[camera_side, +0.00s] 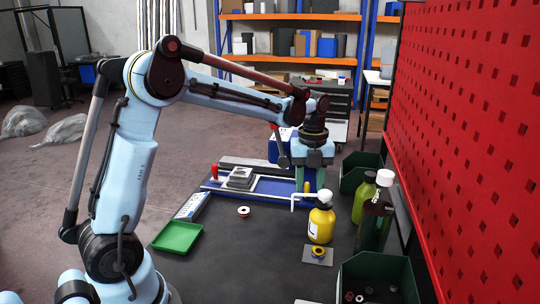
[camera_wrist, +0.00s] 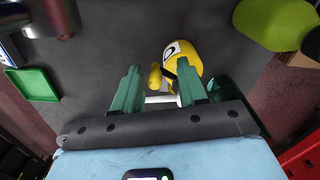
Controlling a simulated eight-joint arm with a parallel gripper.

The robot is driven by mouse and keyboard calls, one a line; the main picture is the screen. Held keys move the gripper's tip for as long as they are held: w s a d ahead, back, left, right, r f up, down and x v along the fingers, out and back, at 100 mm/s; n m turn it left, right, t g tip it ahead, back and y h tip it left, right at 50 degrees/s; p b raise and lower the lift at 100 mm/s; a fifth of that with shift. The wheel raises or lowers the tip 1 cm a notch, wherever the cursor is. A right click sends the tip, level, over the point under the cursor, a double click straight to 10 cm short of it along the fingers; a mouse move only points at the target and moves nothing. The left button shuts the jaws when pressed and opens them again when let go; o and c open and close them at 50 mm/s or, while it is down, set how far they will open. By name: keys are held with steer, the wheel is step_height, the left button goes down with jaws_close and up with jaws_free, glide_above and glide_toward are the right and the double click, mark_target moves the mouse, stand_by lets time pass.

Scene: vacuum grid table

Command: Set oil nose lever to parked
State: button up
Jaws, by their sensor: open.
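A yellow oil bottle (camera_side: 320,225) with a white top stands upright on the dark table. Its white nose (camera_side: 294,200) reaches left and bends down. A small yellow lever (camera_side: 307,187) stands upright by the nose. My gripper (camera_side: 310,179), with green fingers, is open above and just behind the nose. In the wrist view the yellow lever (camera_wrist: 155,77) shows between the open fingers of my gripper (camera_wrist: 158,70), with the white nose (camera_wrist: 160,99) crossing below it. The bottle (camera_wrist: 183,55) is partly hidden by the right finger. I cannot tell whether a finger touches the lever.
A yellow tape roll (camera_side: 319,252) lies on a grey plate in front of the bottle. Green bottles (camera_side: 374,218) and green bins (camera_side: 377,276) stand right, before a red perforated panel (camera_side: 465,120). A blue fixture (camera_side: 262,187) lies behind left. The table's front middle is clear.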

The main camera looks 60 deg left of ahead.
step_height(320, 180, up, 11)
stand_by(0.4)
steer(key=shift+r, duration=0.25)
steer(key=c, duration=0.5)
step_height(320, 180, up, 5)
steer(key=shift+f, duration=0.1)
jaws_close()
steer(key=s+a+n+t+h, duration=0.35)
steer(key=s+n+t, duration=0.25)
steer(key=s+n, duration=0.25)
steer(key=w+d+f, duration=0.1)
steer(key=w+f, duration=0.1)
steer(key=f, duration=0.5)
steer(key=w+d+f, duration=0.2)
steer(key=f, duration=0.6)
steer(key=shift+n, duration=0.35)
